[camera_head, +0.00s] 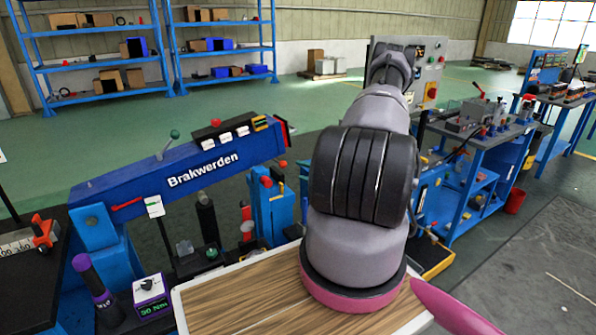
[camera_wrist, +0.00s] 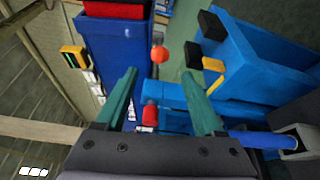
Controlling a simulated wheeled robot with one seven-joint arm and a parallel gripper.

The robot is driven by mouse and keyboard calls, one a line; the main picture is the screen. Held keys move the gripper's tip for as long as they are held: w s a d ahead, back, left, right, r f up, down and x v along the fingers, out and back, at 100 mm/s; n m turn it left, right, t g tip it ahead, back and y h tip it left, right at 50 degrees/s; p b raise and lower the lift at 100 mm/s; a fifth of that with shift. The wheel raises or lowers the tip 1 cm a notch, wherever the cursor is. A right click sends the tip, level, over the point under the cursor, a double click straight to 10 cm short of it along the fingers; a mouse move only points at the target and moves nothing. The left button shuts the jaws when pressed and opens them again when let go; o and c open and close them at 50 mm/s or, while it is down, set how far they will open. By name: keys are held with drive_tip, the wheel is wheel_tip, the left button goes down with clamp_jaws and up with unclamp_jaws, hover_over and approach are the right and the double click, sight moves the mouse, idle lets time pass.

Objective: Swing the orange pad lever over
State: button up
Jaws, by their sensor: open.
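My gripper (camera_wrist: 159,74) shows in the wrist view with its two teal fingers spread apart and nothing held between them. A round orange knob (camera_wrist: 160,53) appears beyond and between the fingertips, next to a blue beam end; it may be the orange pad lever, but I cannot tell its full shape. A red knob (camera_wrist: 150,116) sits lower between the fingers, by blue metal. In the head view a small orange-red knob (camera_head: 283,164) shows near the blue stand left of my arm. My arm hides my gripper in that view.
The blue Brakwerden beam (camera_head: 185,172) reaches across the left. A blue block (camera_wrist: 255,65) with black ends and a yellow handle stands close on the right in the wrist view. A blue workbench (camera_head: 480,165) stands at right. Green floor lies open behind.

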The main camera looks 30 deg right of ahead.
sight(283, 168)
drive_tip(key=shift+c, duration=1.2)
drive_tip(key=a, duration=0.1)
drive_tip(key=s+a+y, duration=0.1)
drive_tip(key=s+a+n+g+y, duration=0.1)
drive_tip(key=shift+a+f, duration=0.2)
drive_tip(key=shift+a, duration=0.1)
clamp_jaws()
drive_tip(key=s+a+r+x, duration=0.1)
drive_tip(key=x, duration=0.9)
drive_tip(key=shift+y, duration=0.3)
drive_tip(key=shift+w+d+f, duration=0.1)
drive_tip(key=shift+w+d, duration=0.1)
drive_tip(key=shift+d, duration=0.5)
drive_tip(key=shift+w+d+f, duration=0.1)
drive_tip(key=shift+w+d, duration=0.15)
drive_tip(key=shift+d, duration=0.4)
drive_tip(key=shift+w+d+f, duration=0.1)
drive_tip(key=shift+w+d, duration=0.1)
drive_tip(key=shift+d, duration=0.5)
drive_tip(key=shift+d, duration=0.1)
